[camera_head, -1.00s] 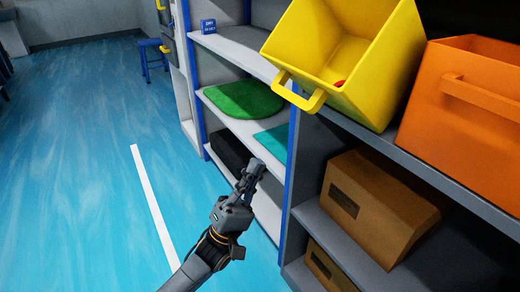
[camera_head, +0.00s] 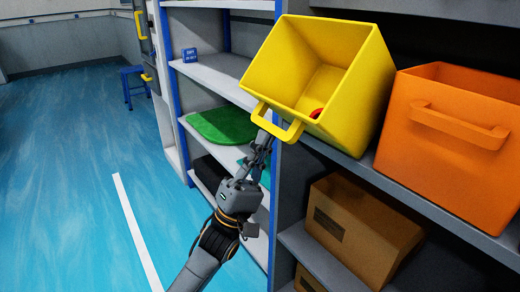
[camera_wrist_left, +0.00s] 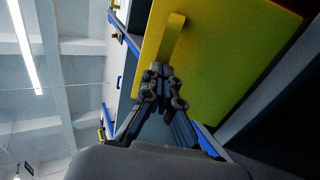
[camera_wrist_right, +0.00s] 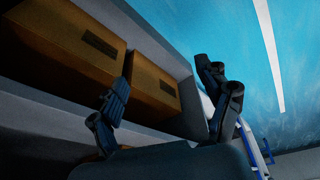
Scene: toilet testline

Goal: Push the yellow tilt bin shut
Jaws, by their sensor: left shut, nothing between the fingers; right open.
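The yellow tilt bin (camera_head: 358,92) is tipped forward on the upper shelf, its open top showing and a small red thing (camera_head: 316,113) inside. Its handle (camera_head: 277,124) sticks out at the lower front. My left gripper (camera_head: 263,145) is shut and empty, with its fingertips just below and close to the handle; I cannot tell whether they touch. In the left wrist view the closed fingertips (camera_wrist_left: 160,70) are in front of the yellow bin's face (camera_wrist_left: 226,55), below its handle (camera_wrist_left: 171,38). My right gripper (camera_wrist_right: 167,92) is open and empty, seen only in the right wrist view.
An orange bin (camera_head: 450,175) stands right of the yellow one. Brown boxes (camera_head: 355,232) sit on the shelf below. Shelves to the left hold a green mat (camera_head: 222,127) and a small blue box (camera_head: 190,55).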

